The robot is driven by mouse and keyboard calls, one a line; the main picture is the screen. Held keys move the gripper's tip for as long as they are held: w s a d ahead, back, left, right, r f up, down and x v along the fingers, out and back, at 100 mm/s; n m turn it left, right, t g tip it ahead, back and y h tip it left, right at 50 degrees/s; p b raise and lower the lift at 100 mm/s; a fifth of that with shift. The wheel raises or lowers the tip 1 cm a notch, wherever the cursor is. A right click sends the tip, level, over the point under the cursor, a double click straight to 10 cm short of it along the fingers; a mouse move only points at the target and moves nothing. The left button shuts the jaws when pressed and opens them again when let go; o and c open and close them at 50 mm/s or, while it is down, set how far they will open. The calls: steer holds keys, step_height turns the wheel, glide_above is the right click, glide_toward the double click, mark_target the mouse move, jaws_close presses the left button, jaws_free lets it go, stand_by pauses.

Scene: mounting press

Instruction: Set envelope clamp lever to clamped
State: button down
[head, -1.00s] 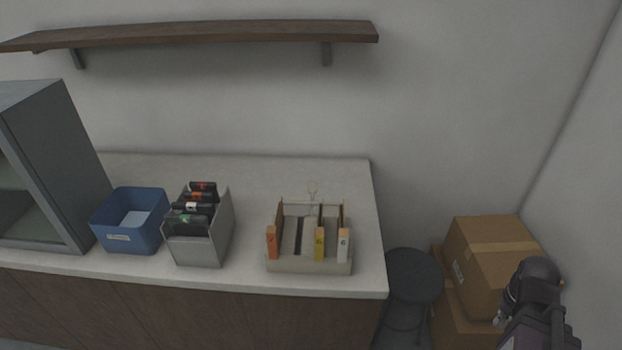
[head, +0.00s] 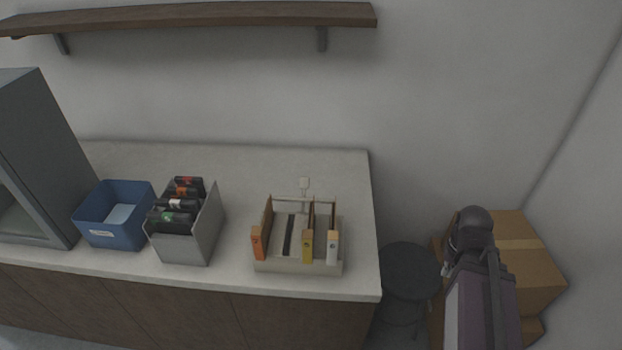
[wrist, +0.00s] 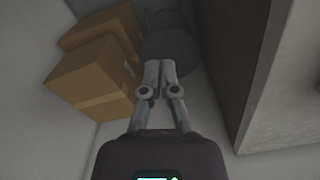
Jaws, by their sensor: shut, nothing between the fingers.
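A beige frame (head: 300,267) stands near the right end of the counter. It has an orange-ended bar (head: 257,243), a yellow-ended bar (head: 307,247) and a white-ended bar (head: 332,247) at its front. A thin upright piece with a pale tip (head: 304,183) rises at its back. I cannot tell which part is the envelope clamp lever. My gripper (wrist: 159,66) is shut and empty in the wrist view, off the counter's right side and apart from the frame. In the head view my arm shows at the right, and the fingers cannot be made out.
A grey bin (head: 189,247) with dark cartridges and a blue bin (head: 117,232) stand left of the frame. A grey cabinet (head: 45,150) is at far left. A shelf (head: 190,20) hangs above. A dark stool (head: 409,270) and cardboard boxes (head: 535,262) stand right of the counter.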

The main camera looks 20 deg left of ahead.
mark_target(304, 195)
steer(key=w+a+f+m+y+b, duration=0.1)
steer(key=w+a+m+y+b, duration=0.2)
steer(key=w+a, duration=0.45)
steer(key=w+a+f+m+y+b, duration=0.1)
steer(key=w+a+y+b, duration=0.25)
steer(key=a, duration=0.75)
steer(key=w+a+r+m+y+b, duration=0.1)
steer(key=w+a+r+m+y, duration=0.1)
steer(key=a, duration=0.5)
steer(key=w+a+r+m+y+b, duration=0.2)
steer(key=w+a+r+m+y, duration=0.1)
steer(key=w+a+y, duration=0.3)
steer(key=shift+w+a+r+g, duration=0.35)
steer(key=shift+a+r, duration=0.1)
steer(key=shift+a, duration=0.8)
steer(key=shift+y+b, duration=0.25)
steer(key=shift+b, duration=0.05)
steer(key=b+x, duration=0.2)
steer(key=x, duration=0.7)
steer(key=shift+a+f, duration=0.15)
steer(key=shift+a, duration=0.15)
steer(key=s+r+p, duration=0.2)
steer(key=r, duration=0.1)
steer(key=shift+s+d+p, duration=0.1)
steer(key=shift+s+p, duration=0.15)
steer(key=shift+p, duration=0.1)
